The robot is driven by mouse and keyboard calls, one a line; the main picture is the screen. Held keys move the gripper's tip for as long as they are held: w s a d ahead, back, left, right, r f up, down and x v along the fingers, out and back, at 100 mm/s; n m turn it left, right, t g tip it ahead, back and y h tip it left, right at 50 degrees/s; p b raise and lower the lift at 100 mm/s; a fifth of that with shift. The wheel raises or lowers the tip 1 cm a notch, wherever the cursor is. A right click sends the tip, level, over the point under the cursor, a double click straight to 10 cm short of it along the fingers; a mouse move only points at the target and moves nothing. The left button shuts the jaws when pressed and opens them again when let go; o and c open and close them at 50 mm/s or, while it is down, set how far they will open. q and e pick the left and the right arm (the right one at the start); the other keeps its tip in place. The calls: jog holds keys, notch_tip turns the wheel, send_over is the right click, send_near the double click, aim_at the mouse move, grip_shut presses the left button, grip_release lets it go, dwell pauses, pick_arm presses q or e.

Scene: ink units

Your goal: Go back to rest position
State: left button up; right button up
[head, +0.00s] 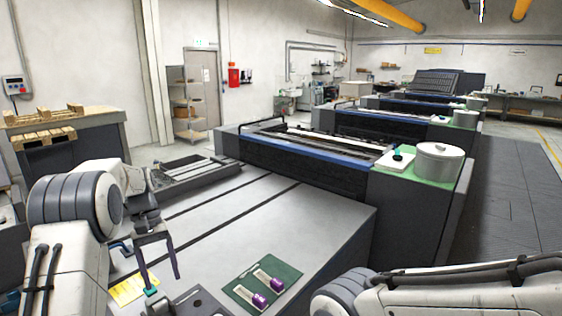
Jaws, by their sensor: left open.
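My left gripper (163,282) is open, its two dark fingers pointing down over the left front of the grey machine top (290,222). Nothing shows between its fingers. A small teal piece (151,291) appears at the tip of its left finger; I cannot tell whether they touch. My left arm bends in from the left edge. My right arm shows at the lower right, but its gripper is outside the view.
A green mat (285,271) with two purple-ended items (254,297) lies right of the left gripper. A yellow sheet (128,289) and a dark tray (199,303) are nearby. A white pot (438,163) stands on the machine. The machine top's middle is clear.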

pick_arm(q)
jog(key=s+d+r+m+t+y, duration=0.1)
jog(key=s+d+r+m, duration=0.1)
jog(key=s+d, duration=0.35)
jog(key=s+d+r+m, duration=0.1)
jog(key=s+d+m, duration=0.1)
jog(key=d, duration=0.6)
jog(key=s+d+r+m+t+y, duration=0.1)
jog(key=s+d+r+m, duration=0.15)
jog(key=d, duration=0.35)
jog(key=s+d+f+m, duration=0.1)
jog(key=s+d+m, duration=0.1)
jog(key=s, duration=0.7)
jog(key=s+d+f+m+t, duration=0.1)
jog(key=s+m, duration=0.3)
jog(key=s, duration=0.6)
jog(key=shift+s+d+f+m+t, duration=0.35)
jog(key=shift+d+f, duration=0.1)
jog(key=shift+d, duration=0.45)
